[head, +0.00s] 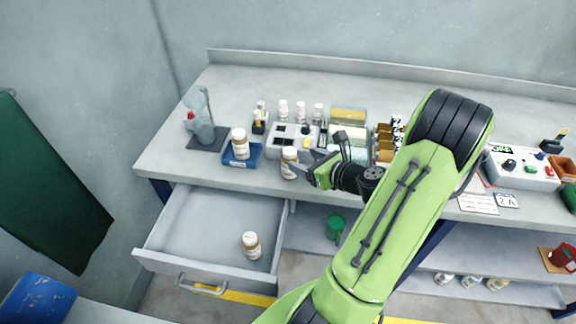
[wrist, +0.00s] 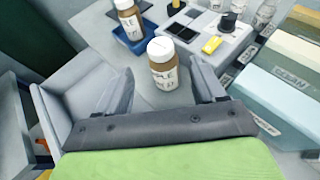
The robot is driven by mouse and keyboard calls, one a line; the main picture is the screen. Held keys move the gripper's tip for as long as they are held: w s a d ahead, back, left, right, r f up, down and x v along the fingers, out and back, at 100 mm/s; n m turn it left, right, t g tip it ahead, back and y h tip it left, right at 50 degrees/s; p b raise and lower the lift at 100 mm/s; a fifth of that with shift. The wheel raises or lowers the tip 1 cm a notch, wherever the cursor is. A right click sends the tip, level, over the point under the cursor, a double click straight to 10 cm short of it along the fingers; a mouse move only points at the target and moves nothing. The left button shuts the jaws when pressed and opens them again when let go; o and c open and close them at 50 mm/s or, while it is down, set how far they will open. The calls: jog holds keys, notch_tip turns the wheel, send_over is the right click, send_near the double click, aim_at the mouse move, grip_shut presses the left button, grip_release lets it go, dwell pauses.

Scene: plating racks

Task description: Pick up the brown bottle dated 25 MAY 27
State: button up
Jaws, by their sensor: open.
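A brown bottle (head: 289,163) with a white cap and pale label stands upright near the bench's front edge. In the wrist view this bottle (wrist: 163,66) stands between and just beyond my open fingers. Its label print is only partly legible, and I cannot read a full date. A second such bottle (head: 240,143) stands in a small blue tray (head: 229,158) and also shows in the wrist view (wrist: 129,20). A third (head: 251,245) stands in the open drawer, its date unreadable. My gripper (head: 307,164) is open and empty, just right of the first bottle.
The open drawer (head: 180,254) juts out below the bench (head: 225,92). A grey device (head: 287,141) stands behind the first bottle, with white-capped bottles (head: 283,108) behind it. Boxes stand right of my gripper. A beaker (head: 204,130) is at the left.

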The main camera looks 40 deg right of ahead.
aim_at(294, 154)
jog(key=x, duration=0.6)
jog(key=shift+w+d+r, duration=0.1)
jog(key=shift+w+r, duration=0.05)
jog(key=shift+c, duration=0.8)
grip_shut()
